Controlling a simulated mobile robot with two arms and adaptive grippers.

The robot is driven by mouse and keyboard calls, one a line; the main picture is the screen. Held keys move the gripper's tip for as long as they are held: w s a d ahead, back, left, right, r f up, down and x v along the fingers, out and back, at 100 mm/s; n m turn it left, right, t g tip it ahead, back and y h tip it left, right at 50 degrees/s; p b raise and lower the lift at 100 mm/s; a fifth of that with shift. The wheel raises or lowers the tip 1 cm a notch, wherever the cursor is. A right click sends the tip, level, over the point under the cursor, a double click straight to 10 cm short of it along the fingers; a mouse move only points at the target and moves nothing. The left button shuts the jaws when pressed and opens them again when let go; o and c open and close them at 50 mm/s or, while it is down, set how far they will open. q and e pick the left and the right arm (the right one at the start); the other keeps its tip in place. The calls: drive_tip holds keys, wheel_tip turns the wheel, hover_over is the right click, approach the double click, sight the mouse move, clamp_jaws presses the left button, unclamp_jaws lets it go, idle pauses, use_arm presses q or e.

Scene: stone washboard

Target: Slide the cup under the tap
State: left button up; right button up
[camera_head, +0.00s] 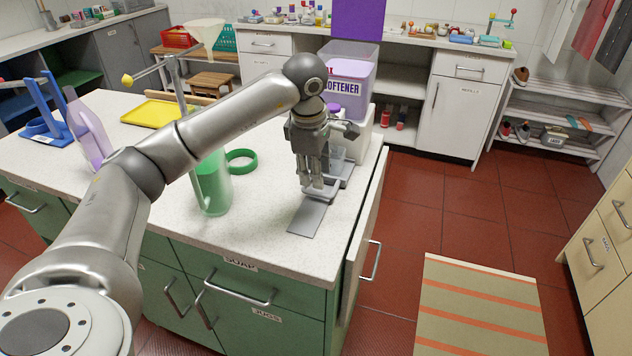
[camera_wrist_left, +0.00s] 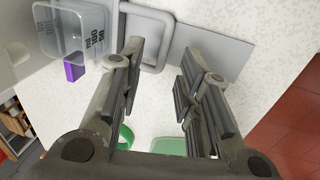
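The cup (camera_wrist_left: 72,28) is clear, with dark measuring marks, at the upper left of the left wrist view. In the head view it shows partly (camera_head: 338,157) behind my left gripper (camera_head: 312,186). A small purple block (camera_wrist_left: 74,68) overlaps its lower edge; I cannot tell if this is the tap. The softener dispenser (camera_head: 347,88) stands behind the gripper; its tap is hidden in the head view. My left gripper, also in the left wrist view (camera_wrist_left: 160,65), is open and empty, fingers pointing down near a grey tray. The cup is outside the fingers.
A grey plate (camera_head: 307,217) lies by the counter's front edge, with a raised-rim tray (camera_wrist_left: 148,35) beside it. A green jug (camera_head: 211,187) and green ring (camera_head: 241,159) stand left of the gripper. A lilac bottle (camera_head: 88,130) and yellow tray (camera_head: 155,113) are farther left.

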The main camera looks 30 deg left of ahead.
use_arm(q)
wheel_tip(320, 180, up, 7)
drive_tip(key=s, duration=0.1)
drive_tip(key=shift+s+d+f, duration=0.15)
idle(0.5)
